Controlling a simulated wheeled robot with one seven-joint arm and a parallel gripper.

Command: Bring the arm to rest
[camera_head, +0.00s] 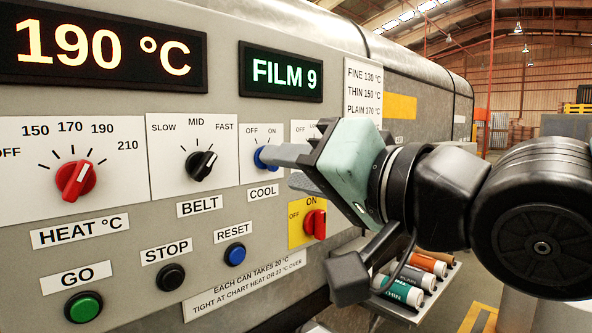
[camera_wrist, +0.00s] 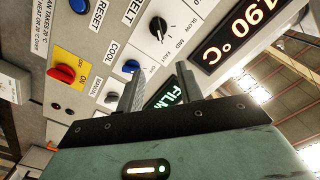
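My gripper (camera_head: 279,168) is in front of the control panel (camera_head: 120,222), its fingers pointing left toward the blue COOL knob (camera_head: 265,157). In the wrist view my gripper (camera_wrist: 161,70) has its two fingers clearly apart, with nothing between them. The blue COOL knob also shows near the left fingertip in the wrist view (camera_wrist: 131,66); I cannot tell whether they touch. My gripper's body and arm hide part of the panel's right side.
The display (camera_head: 105,48) reads 190 °C and the green display (camera_head: 281,73) reads FILM 9. A red HEAT knob (camera_head: 75,180), a BELT knob (camera_head: 201,165) and a red switch (camera_head: 315,223) stick out. Several cans (camera_head: 428,264) lie on a shelf below my arm.

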